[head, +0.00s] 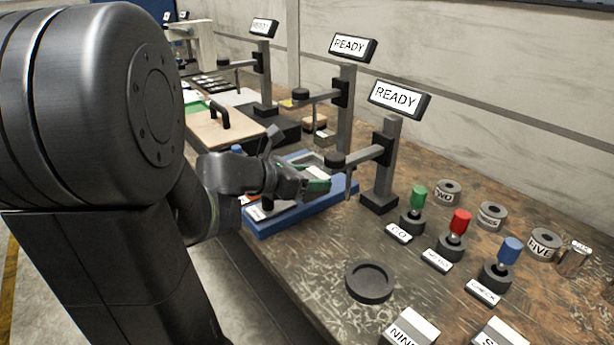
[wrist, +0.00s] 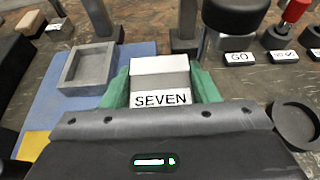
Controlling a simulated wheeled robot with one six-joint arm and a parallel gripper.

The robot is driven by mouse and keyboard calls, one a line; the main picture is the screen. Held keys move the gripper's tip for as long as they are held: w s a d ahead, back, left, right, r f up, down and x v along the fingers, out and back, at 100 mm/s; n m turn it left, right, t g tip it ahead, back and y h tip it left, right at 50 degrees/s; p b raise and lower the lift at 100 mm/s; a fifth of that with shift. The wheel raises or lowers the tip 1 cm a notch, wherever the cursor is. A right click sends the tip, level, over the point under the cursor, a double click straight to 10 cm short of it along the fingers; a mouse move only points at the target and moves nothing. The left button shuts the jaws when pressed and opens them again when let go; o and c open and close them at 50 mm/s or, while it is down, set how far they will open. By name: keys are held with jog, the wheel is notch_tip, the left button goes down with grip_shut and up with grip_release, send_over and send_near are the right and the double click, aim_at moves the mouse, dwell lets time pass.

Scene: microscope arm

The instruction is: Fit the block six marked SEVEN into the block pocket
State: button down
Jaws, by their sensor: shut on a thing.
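The light grey block marked SEVEN (wrist: 160,88) is between the green fingertips of my gripper (wrist: 161,86), in the middle of the wrist view. Its label faces the camera. In the head view my gripper (head: 316,184) is over the blue base (head: 268,226), and the block cannot be made out there. The block pocket (wrist: 70,80), a square grey frame with an empty recess, stands on the blue base to the left of the held block in the wrist view. The block is apart from the pocket. How high it is held is hard to tell.
A post with a READY sign (head: 396,97) and a side arm stands close behind my gripper. Green, red (head: 460,222) and blue knobs stand to the right. A round black dish (head: 370,281) is near the front. Several marked rings and blocks lie further right.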

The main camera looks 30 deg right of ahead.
jog(key=w+d, duration=0.2)
jog(key=w, duration=0.2)
jog(key=w+d, duration=0.3)
jog(key=w, duration=0.2)
jog(key=w+d, duration=0.3)
jog(key=w, duration=0.2)
jog(key=shift+d+r, duration=0.1)
jog(key=shift+d, duration=0.15)
jog(key=shift+s+f+b, duration=0.1)
jog(key=shift+f+b, duration=0.2)
jog(key=shift+f, duration=1.45)
jog(key=shift+f, duration=0.1)
jog(key=shift+f+b, duration=0.2)
jog(key=shift+b, duration=0.1)
jog(key=c, duration=0.5)
grip_release()
jog(key=shift+a+f, duration=0.1)
jog(key=shift+f, duration=0.05)
jog(key=shift+s, duration=0.1)
